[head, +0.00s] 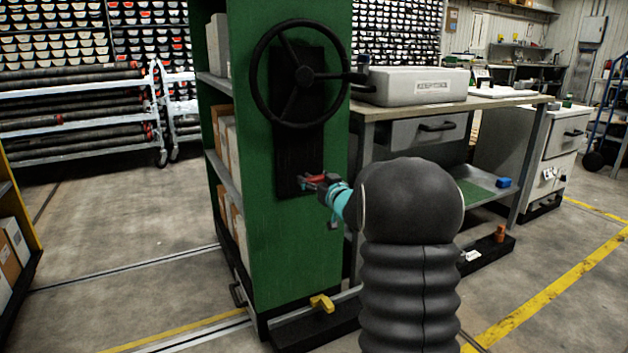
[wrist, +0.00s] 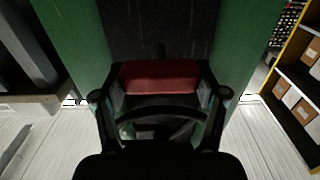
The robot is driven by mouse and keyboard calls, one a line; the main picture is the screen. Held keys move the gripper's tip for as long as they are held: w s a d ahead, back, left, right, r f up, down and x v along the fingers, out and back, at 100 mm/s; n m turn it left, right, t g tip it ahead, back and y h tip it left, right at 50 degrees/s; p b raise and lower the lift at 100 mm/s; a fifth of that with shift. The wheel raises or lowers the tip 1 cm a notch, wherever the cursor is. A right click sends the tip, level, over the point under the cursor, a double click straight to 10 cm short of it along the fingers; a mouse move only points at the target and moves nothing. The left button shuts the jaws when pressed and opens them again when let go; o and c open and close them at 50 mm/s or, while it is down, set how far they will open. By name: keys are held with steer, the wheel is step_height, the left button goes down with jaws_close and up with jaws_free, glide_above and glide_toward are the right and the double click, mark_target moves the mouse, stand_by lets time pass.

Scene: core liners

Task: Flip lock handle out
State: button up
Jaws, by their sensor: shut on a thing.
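The red lock handle (head: 311,178) is at the lower end of a black plate (head: 297,150) on the green end panel of a shelf unit. My gripper (head: 324,186) reaches it from the right in the head view and is shut on it. In the wrist view the red handle (wrist: 160,75) lies crosswise between the two fingers of my gripper (wrist: 160,88). The black plate is behind it. My gripper partly covers the handle in the head view, so how far it is flipped out is hard to tell.
A black handwheel (head: 301,118) is above the handle on the same panel. A yellow pedal-like piece (head: 322,303) is near the floor below. A workbench (head: 455,104) stands close on the right. Open floor (head: 120,210) lies to the left.

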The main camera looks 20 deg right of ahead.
steer(key=o, duration=1.7)
steer(key=shift+s+d, duration=0.1)
steer(key=shift+s, duration=0.15)
steer(key=s, duration=1.2)
